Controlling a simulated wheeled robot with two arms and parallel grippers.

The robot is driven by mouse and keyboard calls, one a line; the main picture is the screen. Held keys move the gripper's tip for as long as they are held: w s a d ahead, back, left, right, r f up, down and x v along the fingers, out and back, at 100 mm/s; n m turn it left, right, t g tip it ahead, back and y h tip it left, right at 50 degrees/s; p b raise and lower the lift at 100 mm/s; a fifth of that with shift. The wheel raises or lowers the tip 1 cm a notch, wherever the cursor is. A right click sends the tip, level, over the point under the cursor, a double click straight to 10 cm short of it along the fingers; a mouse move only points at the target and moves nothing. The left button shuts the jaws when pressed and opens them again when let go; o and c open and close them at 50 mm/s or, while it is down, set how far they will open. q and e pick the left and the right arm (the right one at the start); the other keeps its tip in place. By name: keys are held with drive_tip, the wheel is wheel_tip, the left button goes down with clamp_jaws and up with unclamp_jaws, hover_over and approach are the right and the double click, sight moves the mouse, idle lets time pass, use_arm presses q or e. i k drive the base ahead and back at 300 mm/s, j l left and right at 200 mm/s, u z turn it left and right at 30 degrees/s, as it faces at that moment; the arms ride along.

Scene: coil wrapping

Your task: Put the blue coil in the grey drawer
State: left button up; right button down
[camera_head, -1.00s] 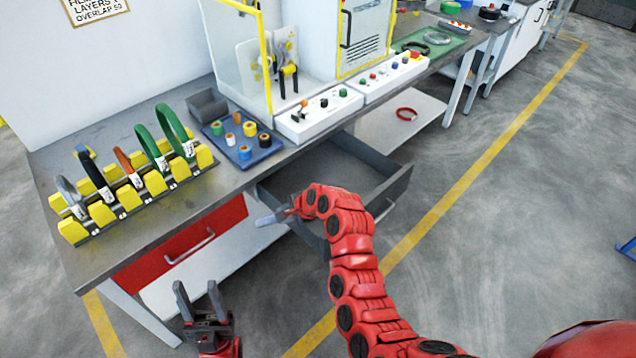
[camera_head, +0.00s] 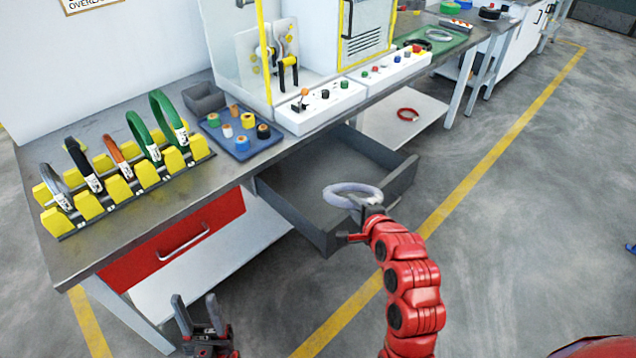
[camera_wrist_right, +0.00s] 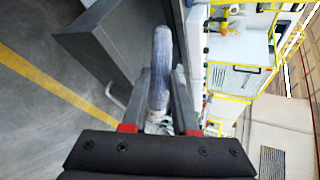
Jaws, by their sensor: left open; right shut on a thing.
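The blue coil (camera_head: 350,186) is a pale blue-grey wrapped ring. My right gripper (camera_head: 366,207) is shut on its near edge and holds it roughly level above the front part of the grey drawer (camera_head: 308,180). The drawer is pulled out and looks empty. In the right wrist view, the coil (camera_wrist_right: 160,70) shows edge-on between the fingers, with a dark grey drawer wall (camera_wrist_right: 92,65) to its left. My left gripper (camera_head: 202,318) is open and empty, low in front of the bench, away from the coil.
A yellow rack (camera_head: 118,190) with several coils stands on the bench at left. A blue tray (camera_head: 240,145) of tape rolls and a grey bin (camera_head: 204,98) are behind it. A shut red drawer (camera_head: 170,245) is left of the open one. A red coil (camera_head: 407,114) lies on a lower shelf.

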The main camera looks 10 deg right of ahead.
sight(319, 180)
drive_tip(key=i+j, duration=0.15)
drive_tip(key=i, duration=0.35)
drive_tip(key=i+j, duration=0.15)
drive_tip(key=i, duration=0.35)
